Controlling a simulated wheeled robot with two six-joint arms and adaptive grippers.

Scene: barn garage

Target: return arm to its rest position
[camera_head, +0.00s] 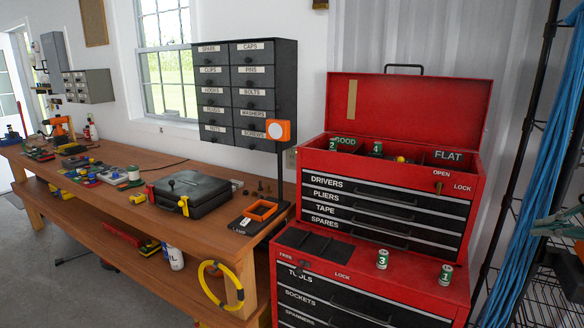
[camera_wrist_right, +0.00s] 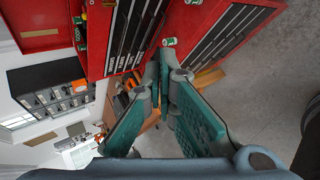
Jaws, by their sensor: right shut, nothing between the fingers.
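My right gripper (camera_head: 540,228) is at the right edge of the head view, in front of the black wire rack and to the right of the red tool chest (camera_head: 455,268). In the right wrist view its teal fingers (camera_wrist_right: 160,68) meet at the tips, shut with nothing between them. The red chest and the floor lie beyond the fingertips there. My left gripper is not in the head view.
The chest's lid is up, with cans numbered 2 (camera_head: 334,145) and 4 (camera_head: 377,149) in its top. Cans 3 (camera_head: 382,259) and 1 (camera_head: 445,275) stand on its lower ledge. A wooden workbench (camera_head: 105,205) is left; a wire rack (camera_head: 530,295) is right.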

